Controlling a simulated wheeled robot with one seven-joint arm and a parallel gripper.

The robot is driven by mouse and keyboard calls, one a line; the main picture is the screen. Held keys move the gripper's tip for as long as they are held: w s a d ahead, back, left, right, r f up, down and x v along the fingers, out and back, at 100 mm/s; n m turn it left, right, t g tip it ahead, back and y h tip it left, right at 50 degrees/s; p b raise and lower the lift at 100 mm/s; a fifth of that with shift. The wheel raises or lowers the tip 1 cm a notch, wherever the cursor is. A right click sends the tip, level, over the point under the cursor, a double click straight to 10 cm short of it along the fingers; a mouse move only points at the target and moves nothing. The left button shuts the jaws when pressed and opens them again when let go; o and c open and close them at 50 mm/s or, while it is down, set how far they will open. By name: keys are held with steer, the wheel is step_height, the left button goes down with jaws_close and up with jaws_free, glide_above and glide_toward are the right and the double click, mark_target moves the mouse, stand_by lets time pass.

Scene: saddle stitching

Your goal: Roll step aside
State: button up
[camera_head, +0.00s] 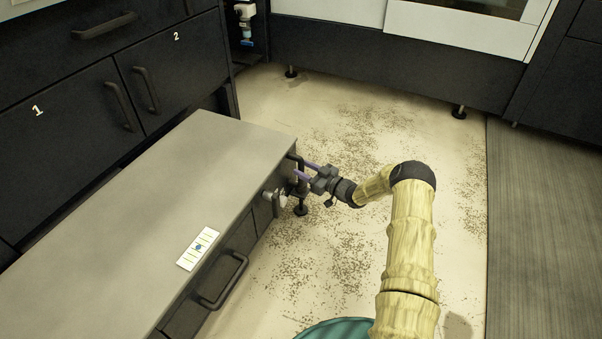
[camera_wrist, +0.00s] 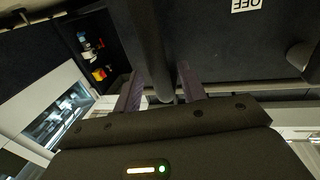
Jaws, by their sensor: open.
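The step seems to be the low dark unit with a flat grey top (camera_head: 150,215) in the head view. Its long side has a drawer with a black handle (camera_head: 222,282). A dark bar handle (camera_head: 292,158) stands at its far right corner, with a light metal knob (camera_head: 274,198) below and left. My gripper (camera_head: 304,171) is at this corner with its purple fingers spread. In the wrist view the fingers (camera_wrist: 160,72) are open, and a dark round bar (camera_wrist: 150,35) runs between them. I cannot tell whether they touch it.
A white card (camera_head: 198,248) lies on the step's top. Dark cabinets (camera_head: 60,120) numbered 1 and 2 stand behind the step at left. Speckled floor (camera_head: 350,150) right of the step is open. An upside-down OFF label (camera_wrist: 246,5) shows in the wrist view.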

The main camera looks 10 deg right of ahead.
steer(key=shift+x, duration=0.9)
jaws_close()
steer(key=shift+s, duration=0.2)
